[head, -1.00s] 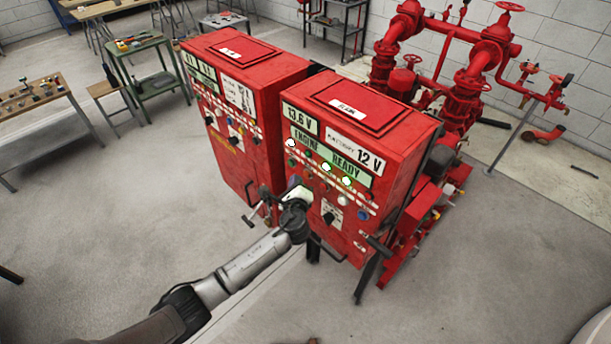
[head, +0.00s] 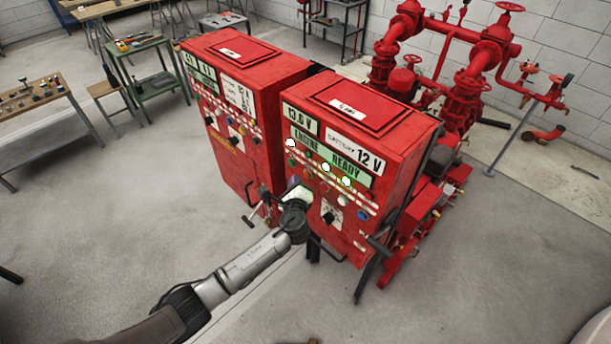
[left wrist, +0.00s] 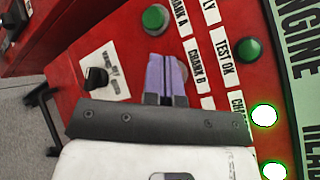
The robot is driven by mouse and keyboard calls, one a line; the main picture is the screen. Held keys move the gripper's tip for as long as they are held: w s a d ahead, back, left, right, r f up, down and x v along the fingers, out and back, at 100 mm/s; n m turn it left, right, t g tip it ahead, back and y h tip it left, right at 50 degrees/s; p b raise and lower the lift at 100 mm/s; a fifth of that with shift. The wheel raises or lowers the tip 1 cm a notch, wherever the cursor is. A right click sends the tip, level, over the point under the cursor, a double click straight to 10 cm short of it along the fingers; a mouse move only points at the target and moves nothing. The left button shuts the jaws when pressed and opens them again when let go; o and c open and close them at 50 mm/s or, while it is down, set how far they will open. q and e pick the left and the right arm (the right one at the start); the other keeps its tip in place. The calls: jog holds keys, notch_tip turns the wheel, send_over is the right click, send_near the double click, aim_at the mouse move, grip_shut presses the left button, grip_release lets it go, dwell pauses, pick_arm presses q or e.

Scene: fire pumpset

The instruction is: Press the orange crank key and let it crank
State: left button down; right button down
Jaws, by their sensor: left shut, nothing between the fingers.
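The red engine control panel (head: 352,218) stands in the middle of the head view, its display reading ENGINE READY. My left gripper (head: 294,182) is at the panel's front, on the left side below the lamps. In the left wrist view its purple fingers (left wrist: 165,60) are shut with nothing between them, their tips at the panel face beside the CRANK B label (left wrist: 196,65). A green round button (left wrist: 155,18) shows just beyond the tips, beside CRANK A. The orange crank key is not visible; my fingers cover the spot beside CRANK B. Contact cannot be told. My right gripper is out of view.
A black selector knob (left wrist: 96,78) sits on a white plate near the fingers. A second red cabinet (head: 225,140) stands close on the left. Red pump pipework (head: 460,95) is behind. The floor in front is clear.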

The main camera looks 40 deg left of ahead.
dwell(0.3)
pick_arm(q)
jog(key=shift+w, duration=0.2)
jog(key=shift+w, duration=0.25)
dwell(0.4)
jog(key=shift+w+d+b, duration=0.15)
jog(key=shift+w+b, duration=0.2)
jog(key=shift+w, duration=0.05)
dwell(0.6)
jog(key=shift+s, duration=0.15)
jog(key=shift+s+p, duration=0.55)
jog(key=shift+s, duration=0.1)
